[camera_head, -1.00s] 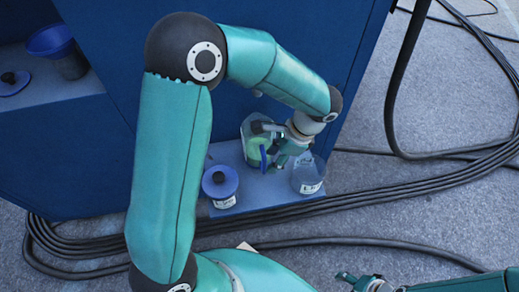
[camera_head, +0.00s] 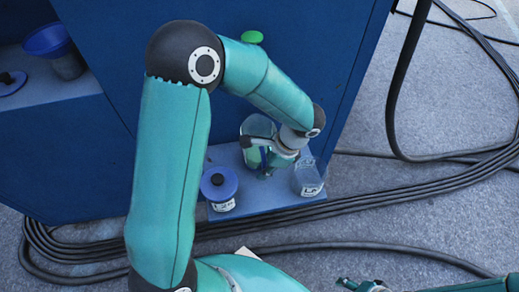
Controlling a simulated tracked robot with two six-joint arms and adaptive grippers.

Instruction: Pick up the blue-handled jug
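The jug (camera_head: 257,125) is a clear, greenish vessel on a small blue shelf, at the foot of the blue housing. Its blue handle is now mostly hidden behind my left gripper. My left gripper (camera_head: 256,157) is at the jug's near side, with one dark finger across the jug's front and the other lower down. The fingers stand apart around the handle area; contact cannot be made out. My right gripper (camera_head: 357,286) is at the bottom edge, partly cut off and far from the jug.
A jar with a blue lid and black knob (camera_head: 219,187) stands left of the jug. A clear labelled container (camera_head: 308,178) stands close on the right. The blue shelf (camera_head: 265,208) is narrow. Black cables (camera_head: 400,192) run in front. A blue funnel (camera_head: 47,40) is at the upper left.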

